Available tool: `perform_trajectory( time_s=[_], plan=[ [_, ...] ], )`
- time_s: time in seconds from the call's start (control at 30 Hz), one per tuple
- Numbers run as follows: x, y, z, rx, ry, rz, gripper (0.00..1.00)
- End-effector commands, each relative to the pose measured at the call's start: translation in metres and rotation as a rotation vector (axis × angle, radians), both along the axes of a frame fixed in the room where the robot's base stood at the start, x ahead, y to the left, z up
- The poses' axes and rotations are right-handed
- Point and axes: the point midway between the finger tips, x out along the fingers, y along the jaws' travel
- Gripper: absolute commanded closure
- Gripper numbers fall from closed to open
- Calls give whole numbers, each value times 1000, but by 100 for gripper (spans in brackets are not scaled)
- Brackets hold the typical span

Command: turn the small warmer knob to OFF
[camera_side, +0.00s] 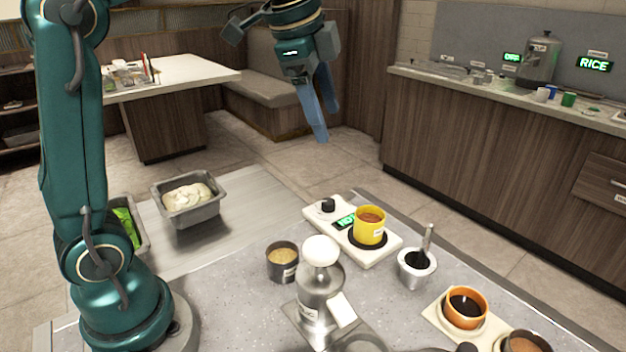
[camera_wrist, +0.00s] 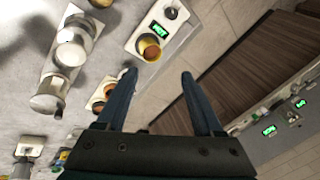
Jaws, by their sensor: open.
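The small warmer (camera_side: 372,244) is a white slab on the grey counter with a black knob (camera_side: 327,205) at its far left end. A lit green display (camera_side: 345,221) beside the knob reads HOT in the wrist view (camera_wrist: 160,30). A yellow cup (camera_side: 370,226) of brown sauce stands on the warmer's dark plate. In the wrist view the knob (camera_wrist: 171,13) is near the top edge. My gripper (camera_side: 321,138) is open and empty, high above and behind the warmer in the side view, apart from everything. Its two fingers also show in the wrist view (camera_wrist: 158,75).
A dispenser with a white ball top (camera_side: 320,280), a dark cup (camera_side: 282,262), a metal pot with a spoon (camera_side: 416,268) and an orange cup (camera_side: 465,307) stand near the warmer. A metal tub (camera_side: 187,200) sits left. The air around my gripper is clear.

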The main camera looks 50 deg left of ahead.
Motion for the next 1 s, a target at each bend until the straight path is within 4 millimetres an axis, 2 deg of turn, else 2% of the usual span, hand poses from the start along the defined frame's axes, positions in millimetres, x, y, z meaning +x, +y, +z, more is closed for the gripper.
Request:
perform_trajectory(
  time_s=[0.03,0.2,0.4,0.5,0.63,1.0],
  plan=[
    [14,7,-9,14,29,-30,31],
    [51,30,-44,51,116,-132,31],
    [80,58,-102,53,221,-196,31],
    [86,70,-132,37,267,-189,31],
    [86,79,-161,15,315,-168,31],
    [82,84,-201,-4,358,-154,31]
  ],
)
